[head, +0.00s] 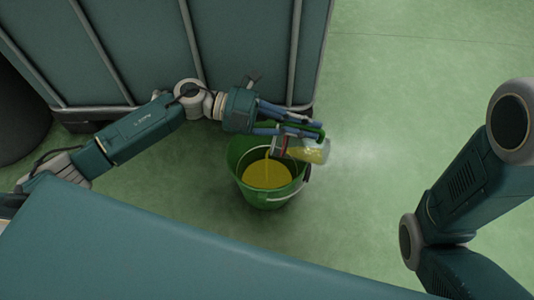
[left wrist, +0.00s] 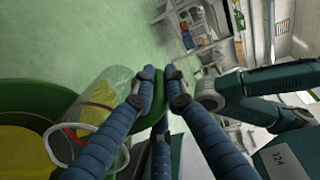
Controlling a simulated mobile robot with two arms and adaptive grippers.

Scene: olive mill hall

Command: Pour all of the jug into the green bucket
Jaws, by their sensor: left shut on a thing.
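The green bucket (head: 258,199) stands on the floor, with yellow-green liquid (head: 266,175) inside. My left gripper (head: 318,130) is shut on the green handle of the clear jug (head: 312,151) above the bucket's right rim. The jug is tipped nearly on its side, its mouth toward the left over the bucket. A thin yellow stream falls from its mouth into the bucket. Some yellow liquid still shows inside the jug. In the left wrist view, the jug (left wrist: 112,80) lies left of the fingers and the bucket's rim (left wrist: 50,92) is at the left edge. My right gripper is out of view.
A large tank in a metal frame (head: 240,50) stands behind the bucket, close to my left arm. The bucket's wire handle hangs at its front right side. The green floor (head: 390,130) to the right is clear. My right arm is at the right edge.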

